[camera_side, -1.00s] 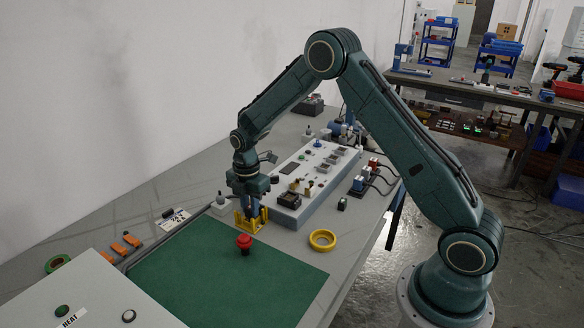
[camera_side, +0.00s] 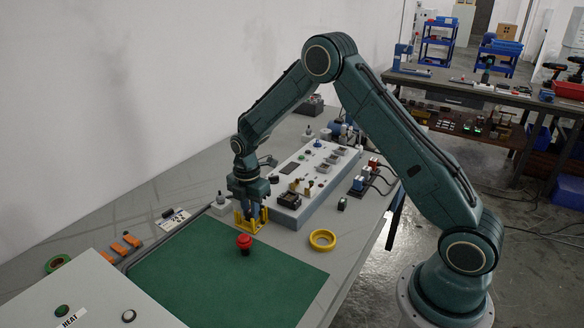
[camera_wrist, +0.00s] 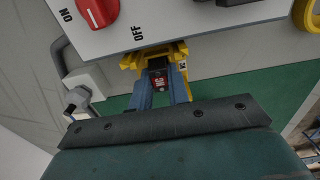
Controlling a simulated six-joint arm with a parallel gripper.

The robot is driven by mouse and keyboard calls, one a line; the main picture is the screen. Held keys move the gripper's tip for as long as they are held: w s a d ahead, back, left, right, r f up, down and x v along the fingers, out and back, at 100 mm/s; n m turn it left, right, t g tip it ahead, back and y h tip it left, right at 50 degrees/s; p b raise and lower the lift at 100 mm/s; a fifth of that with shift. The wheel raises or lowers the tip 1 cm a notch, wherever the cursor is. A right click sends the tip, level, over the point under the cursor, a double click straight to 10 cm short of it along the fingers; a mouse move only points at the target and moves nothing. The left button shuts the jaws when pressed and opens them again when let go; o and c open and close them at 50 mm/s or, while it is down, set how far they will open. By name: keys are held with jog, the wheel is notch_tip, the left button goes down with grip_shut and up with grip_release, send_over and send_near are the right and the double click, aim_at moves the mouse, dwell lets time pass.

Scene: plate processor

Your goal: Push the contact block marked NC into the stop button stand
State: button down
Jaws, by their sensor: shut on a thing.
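The stop button stand is the yellow bracket (camera_side: 251,222) at the back edge of the green mat; it also shows in the wrist view (camera_wrist: 154,58). My gripper (camera_side: 249,208) points down at the stand, and its blue fingers (camera_wrist: 161,92) reach to the yellow parts. Between the fingers is a small dark block with a red face and pale lettering, the contact block (camera_wrist: 159,79). The gripper is shut on it. The lettering is too small to read surely, and how deep the block sits in the stand is hidden. A red mushroom button (camera_side: 244,241) stands in front of the stand.
A grey control panel (camera_side: 303,188) with knobs lies just behind and right of the stand. A yellow ring (camera_side: 322,239) lies to the right. The green mat (camera_side: 215,275) is largely clear. Orange parts (camera_side: 120,248) lie at the left.

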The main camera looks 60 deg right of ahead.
jog(key=shift+f, duration=0.1)
jog(key=c, duration=1.3)
grip_release()
jog(key=shift+o, duration=0.2)
notch_tip(320, 180, up, 14)
